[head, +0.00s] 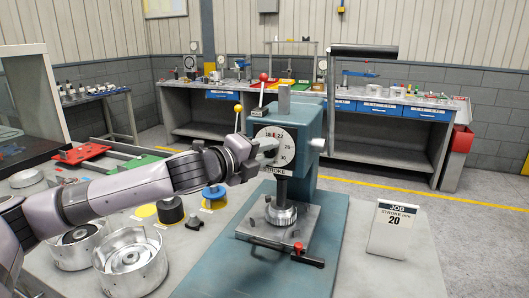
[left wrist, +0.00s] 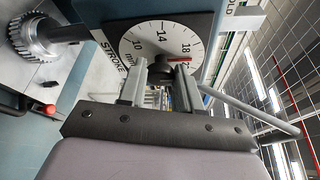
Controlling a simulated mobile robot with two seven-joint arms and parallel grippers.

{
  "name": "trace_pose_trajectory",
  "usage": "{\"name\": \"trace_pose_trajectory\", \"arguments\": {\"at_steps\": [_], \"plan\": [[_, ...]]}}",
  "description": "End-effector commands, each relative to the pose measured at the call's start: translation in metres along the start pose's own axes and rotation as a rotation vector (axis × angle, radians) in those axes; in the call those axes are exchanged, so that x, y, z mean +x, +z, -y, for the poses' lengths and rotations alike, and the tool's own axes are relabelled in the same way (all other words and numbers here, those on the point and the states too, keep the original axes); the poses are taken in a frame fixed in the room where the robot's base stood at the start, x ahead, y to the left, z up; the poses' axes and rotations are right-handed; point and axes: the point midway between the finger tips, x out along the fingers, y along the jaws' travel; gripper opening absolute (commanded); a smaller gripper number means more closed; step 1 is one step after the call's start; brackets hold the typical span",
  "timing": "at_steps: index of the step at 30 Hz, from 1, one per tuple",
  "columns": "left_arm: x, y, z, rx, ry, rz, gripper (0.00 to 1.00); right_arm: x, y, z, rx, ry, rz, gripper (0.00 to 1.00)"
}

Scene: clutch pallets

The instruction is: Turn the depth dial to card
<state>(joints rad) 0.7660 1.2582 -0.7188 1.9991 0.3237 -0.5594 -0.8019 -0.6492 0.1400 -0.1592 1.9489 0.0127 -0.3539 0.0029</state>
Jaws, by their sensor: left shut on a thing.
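The depth dial (head: 281,137) is a white round face on the front of the teal press (head: 305,120), labelled STROKE. In the left wrist view its face (left wrist: 145,42) shows 10, 14 and 18, and a red pointer mark (left wrist: 180,60) lies just past the 18. A finger partly hides the following number. My left gripper (left wrist: 160,82) is shut on the dark knob (left wrist: 161,66) at the dial's centre, one finger on each side. The job card (head: 392,229) stands at the right of the bench and reads STROKE (mm) 20. My right gripper is not in view.
A press base with a round chuck (head: 281,212) and a red-tipped clamp handle (head: 307,259) sits below the dial. Metal drums (head: 131,262) and black and yellow discs (head: 170,210) lie to the left. A yellow-knobbed lever (head: 238,109) rises beside the dial.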

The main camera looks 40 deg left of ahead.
Motion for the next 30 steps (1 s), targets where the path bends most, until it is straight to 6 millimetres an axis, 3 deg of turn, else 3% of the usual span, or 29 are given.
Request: {"name": "trace_pose_trajectory", "arguments": {"at_steps": [2,3,5,17,30], "plan": [[0.000,-0.001,-0.001,-0.001,0.001,-0.002,0.03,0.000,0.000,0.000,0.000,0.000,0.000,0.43],[0.000,-0.001,-0.001,-0.001,0.001,-0.002,0.40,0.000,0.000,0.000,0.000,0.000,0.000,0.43],[0.000,-0.001,-0.001,-0.002,0.001,-0.002,0.58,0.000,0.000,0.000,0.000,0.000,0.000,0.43],[-0.004,0.000,-0.001,0.000,0.000,-0.001,0.58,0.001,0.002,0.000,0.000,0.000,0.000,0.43],[-0.051,-0.001,-0.003,0.003,0.002,0.000,0.58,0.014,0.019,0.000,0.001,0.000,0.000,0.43]]}}
